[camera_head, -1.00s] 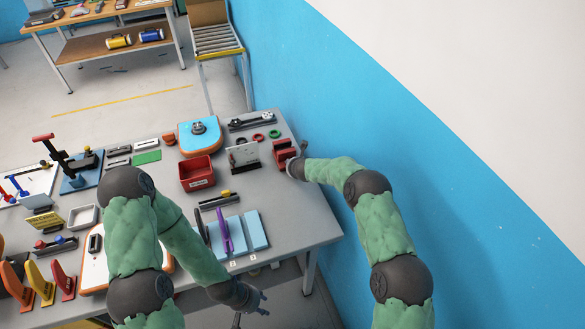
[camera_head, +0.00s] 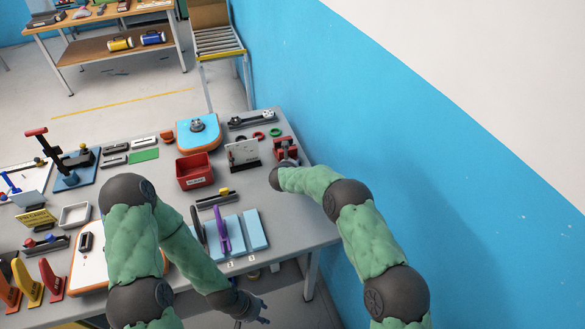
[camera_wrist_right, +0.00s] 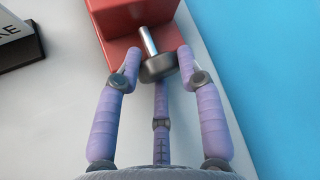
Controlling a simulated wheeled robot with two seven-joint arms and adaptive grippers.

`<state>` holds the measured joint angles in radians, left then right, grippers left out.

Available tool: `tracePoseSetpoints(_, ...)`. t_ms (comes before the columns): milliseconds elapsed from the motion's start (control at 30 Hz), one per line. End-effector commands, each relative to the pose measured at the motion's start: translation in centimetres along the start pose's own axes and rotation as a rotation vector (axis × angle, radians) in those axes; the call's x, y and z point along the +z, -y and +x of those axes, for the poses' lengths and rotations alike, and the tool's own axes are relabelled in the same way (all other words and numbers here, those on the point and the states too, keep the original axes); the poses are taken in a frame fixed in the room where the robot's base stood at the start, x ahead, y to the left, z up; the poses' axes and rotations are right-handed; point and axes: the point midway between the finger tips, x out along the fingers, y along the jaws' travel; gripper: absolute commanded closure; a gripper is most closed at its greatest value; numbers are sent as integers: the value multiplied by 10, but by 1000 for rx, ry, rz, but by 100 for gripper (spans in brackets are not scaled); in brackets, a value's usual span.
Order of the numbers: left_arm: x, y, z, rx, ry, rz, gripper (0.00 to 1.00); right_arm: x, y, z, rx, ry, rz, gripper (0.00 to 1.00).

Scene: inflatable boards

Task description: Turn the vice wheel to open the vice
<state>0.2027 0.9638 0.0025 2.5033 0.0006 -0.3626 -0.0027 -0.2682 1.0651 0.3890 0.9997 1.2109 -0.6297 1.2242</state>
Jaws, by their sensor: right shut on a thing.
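The red vice (camera_head: 286,146) stands at the right edge of the grey table. In the right wrist view the red vice body (camera_wrist_right: 115,30) is at the top, with a metal shaft leading to the dark round wheel (camera_wrist_right: 158,68). My right gripper (camera_wrist_right: 158,62) has its fingers on either side of the wheel and is shut on it. In the head view my right gripper (camera_head: 288,162) is at the vice, small and partly hidden by my wrist. My left gripper (camera_head: 266,311) hangs empty in front of the table's front edge, fingers spread.
A standing sign plate (camera_head: 243,153) and a red bin (camera_head: 195,171) are left of the vice. Red and green rings (camera_head: 275,132) lie behind it. The blue wall (camera_head: 330,130) is close on the right. Many other fixtures fill the table's left side.

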Motion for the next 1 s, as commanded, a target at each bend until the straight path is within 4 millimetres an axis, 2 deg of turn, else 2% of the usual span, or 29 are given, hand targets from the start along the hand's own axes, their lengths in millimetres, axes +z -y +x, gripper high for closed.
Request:
tracePoseSetpoints(33,0,0,1,0,0,0,60,6,0,-1,-5,10,-7,94)
tracePoseSetpoints(500,0,0,2,0,0,0,60,6,0,-2,-13,11,-17,95)
tracePoseSetpoints(533,0,0,2,0,0,0,60,6,0,-2,-13,11,-17,53)
tracePoseSetpoints(600,0,0,2,0,0,0,60,6,0,-2,-14,10,-16,36)
tracePoseSetpoints(1000,0,1,2,0,0,0,60,2,0,-4,-13,3,-15,36)
